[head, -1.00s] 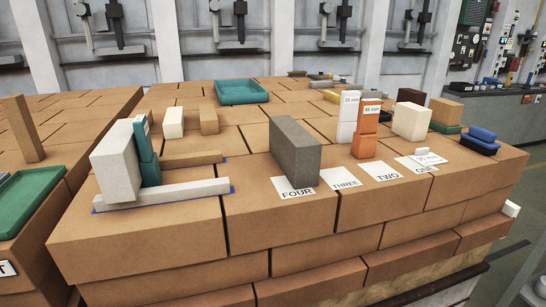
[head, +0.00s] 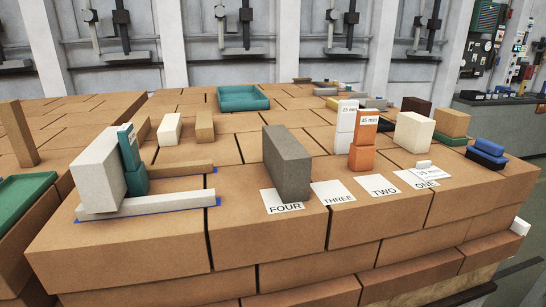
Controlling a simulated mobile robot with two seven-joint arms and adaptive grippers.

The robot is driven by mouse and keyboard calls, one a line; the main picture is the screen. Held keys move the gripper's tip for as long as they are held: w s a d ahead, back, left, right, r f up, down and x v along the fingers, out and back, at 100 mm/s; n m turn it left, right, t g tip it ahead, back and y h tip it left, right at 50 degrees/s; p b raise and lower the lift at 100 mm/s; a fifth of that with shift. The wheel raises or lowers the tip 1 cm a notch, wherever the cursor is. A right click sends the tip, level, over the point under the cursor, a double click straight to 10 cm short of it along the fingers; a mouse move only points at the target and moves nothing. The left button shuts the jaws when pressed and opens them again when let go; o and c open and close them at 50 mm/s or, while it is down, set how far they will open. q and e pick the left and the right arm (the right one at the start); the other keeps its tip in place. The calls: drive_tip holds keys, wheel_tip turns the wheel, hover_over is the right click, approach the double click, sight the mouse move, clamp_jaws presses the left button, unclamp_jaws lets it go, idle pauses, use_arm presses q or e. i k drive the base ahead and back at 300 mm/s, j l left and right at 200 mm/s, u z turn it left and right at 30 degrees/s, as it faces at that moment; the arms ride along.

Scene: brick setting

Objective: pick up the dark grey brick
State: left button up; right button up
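The dark grey brick (head: 288,165) stands upright on its long narrow side on the brick-built table, near the front edge. Its near end rests at the back of the white card marked FOUR (head: 284,201). Nothing touches it from above. Neither of my grippers shows in the head view.
Left of it stand a white block (head: 98,182), a teal piece (head: 131,160) and a long pale bar (head: 160,201). Right of it are cards marked THREE (head: 335,193) and TWO (head: 379,186), and an orange stack (head: 363,140). A teal tray (head: 243,98) lies behind.

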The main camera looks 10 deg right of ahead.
sight(288, 165)
drive_tip(key=l+u, duration=0.4)
drive_tip(key=l, duration=0.2)
drive_tip(key=l+u, duration=0.4)
drive_tip(key=l, duration=0.2)
drive_tip(key=k+l+u, duration=0.1)
drive_tip(key=l+u, duration=0.35)
drive_tip(key=l, duration=0.15)
